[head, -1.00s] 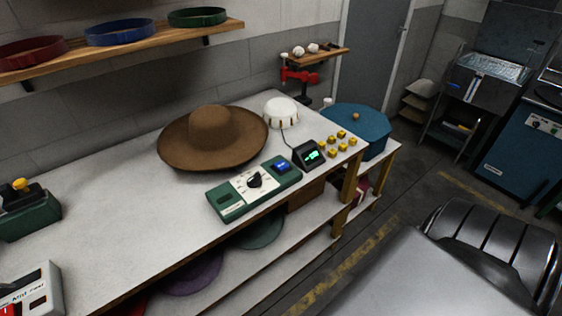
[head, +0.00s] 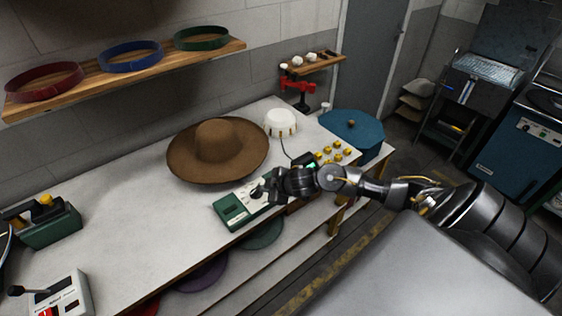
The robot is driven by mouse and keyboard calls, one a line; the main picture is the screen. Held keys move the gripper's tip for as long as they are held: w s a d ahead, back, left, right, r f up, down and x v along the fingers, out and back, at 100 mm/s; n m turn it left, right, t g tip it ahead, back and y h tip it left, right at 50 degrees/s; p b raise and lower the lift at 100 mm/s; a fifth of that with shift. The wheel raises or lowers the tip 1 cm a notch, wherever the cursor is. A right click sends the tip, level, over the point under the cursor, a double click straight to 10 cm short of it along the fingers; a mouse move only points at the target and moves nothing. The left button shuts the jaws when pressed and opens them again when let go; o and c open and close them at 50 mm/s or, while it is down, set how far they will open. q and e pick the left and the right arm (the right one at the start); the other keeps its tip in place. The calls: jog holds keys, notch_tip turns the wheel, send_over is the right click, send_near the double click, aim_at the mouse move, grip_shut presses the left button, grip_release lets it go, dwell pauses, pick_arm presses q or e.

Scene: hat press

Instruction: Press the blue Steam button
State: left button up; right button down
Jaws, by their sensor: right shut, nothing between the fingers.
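The green control box (head: 234,212) with a white dial panel lies on the white workbench, in front of the brown wide-brimmed hat (head: 205,160). My right gripper (head: 264,191) reaches in from the right and is shut and empty, over the box beside or above its black dial. Whether it touches the box cannot be told. The blue Steam button is hidden behind my right gripper and wrist. The small display (head: 312,163) with green digits is partly covered by my arm. My left gripper is not in view.
A switch box with a lever (head: 62,298) and a green box (head: 50,225) stand at left. The bench between is clear.

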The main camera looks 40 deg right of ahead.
jog(key=w+d+r, duration=0.3)
jog(key=d+r, duration=0.4)
jog(key=d, duration=0.3)
jog(key=shift+w+d+n, duration=0.3)
jog(key=shift+w+d, duration=0.05)
jog(key=shift+d, duration=0.05)
jog(key=shift+w, duration=0.1)
notch_tip(320, 180, down, 7)
jog(key=b, duration=0.7)
jog(key=shift+f+b, duration=0.4)
jog(key=shift+f, duration=0.5)
dwell(0.4)
